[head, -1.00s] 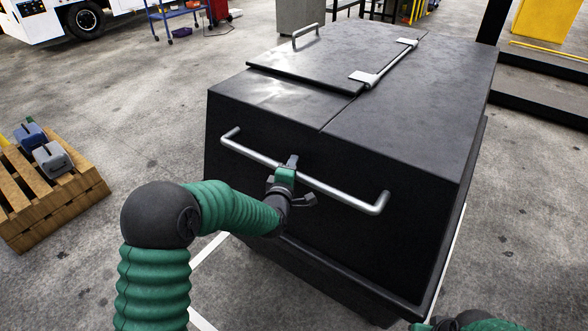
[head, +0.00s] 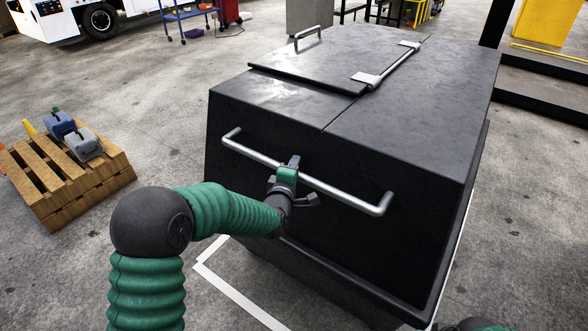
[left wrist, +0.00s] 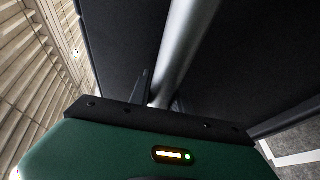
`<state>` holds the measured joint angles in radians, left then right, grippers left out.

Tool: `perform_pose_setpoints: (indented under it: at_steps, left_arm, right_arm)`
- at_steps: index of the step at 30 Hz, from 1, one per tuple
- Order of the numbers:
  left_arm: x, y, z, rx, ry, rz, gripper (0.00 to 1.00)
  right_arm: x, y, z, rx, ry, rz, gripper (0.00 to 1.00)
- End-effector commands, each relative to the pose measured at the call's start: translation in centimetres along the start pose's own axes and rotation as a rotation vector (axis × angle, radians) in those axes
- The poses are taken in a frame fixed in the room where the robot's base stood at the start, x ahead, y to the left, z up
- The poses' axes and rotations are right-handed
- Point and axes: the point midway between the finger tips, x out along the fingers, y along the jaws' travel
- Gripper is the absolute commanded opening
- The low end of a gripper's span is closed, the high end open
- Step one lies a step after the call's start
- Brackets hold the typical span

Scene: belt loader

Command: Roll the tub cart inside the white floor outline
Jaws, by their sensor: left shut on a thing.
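The tub cart (head: 400,120) is a large black bin with a hinged lid, standing in front of me. A silver push bar (head: 345,191) runs across its near face. My left gripper (head: 288,176) is shut on this bar near its middle. In the left wrist view the bar (left wrist: 187,40) runs up from between the fingers. The white floor outline (head: 240,298) shows a corner at the cart's near left and a line (head: 457,232) along its right side. The cart hides the rest. Only a bit of my right arm shows at the bottom edge; its fingers are out of sight.
A blue wheeled rack (head: 190,14) and a white vehicle (head: 45,25) stand behind. Dark steps (head: 540,100) are at the right. Floor between pallet and cart is clear.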

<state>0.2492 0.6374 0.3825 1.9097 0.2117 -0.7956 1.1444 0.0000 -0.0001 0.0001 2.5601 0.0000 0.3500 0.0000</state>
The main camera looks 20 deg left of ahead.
Motion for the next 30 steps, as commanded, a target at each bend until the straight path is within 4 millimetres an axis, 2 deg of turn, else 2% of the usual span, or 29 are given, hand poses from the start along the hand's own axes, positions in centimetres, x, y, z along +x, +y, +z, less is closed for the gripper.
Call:
perform_pose_setpoints:
  at_steps: [1,14,15,20,30]
  left_arm:
    - [0.06,-0.27,-0.55,-0.001,0.01,-0.004,0.0]
    - [0.06,-0.19,-0.58,0.0,0.01,-0.003,0.0]
    - [0.06,-0.19,-0.58,0.0,0.01,-0.003,0.25]
    - [0.03,-0.06,-0.41,0.0,0.007,0.0,0.45]
    - [-0.39,0.2,-0.13,0.001,0.002,0.003,0.45]
  right_arm:
    - [0.07,0.0,0.01,0.0,0.0,0.0,0.0]
    - [0.08,0.01,0.01,0.0,0.0,0.0,0.0]
    - [0.08,0.01,0.01,0.0,0.0,0.0,0.0]
    - [0.07,0.0,0.01,0.0,0.0,0.0,0.0]
    - [0.0,0.0,0.0,0.0,0.0,0.0,0.0]
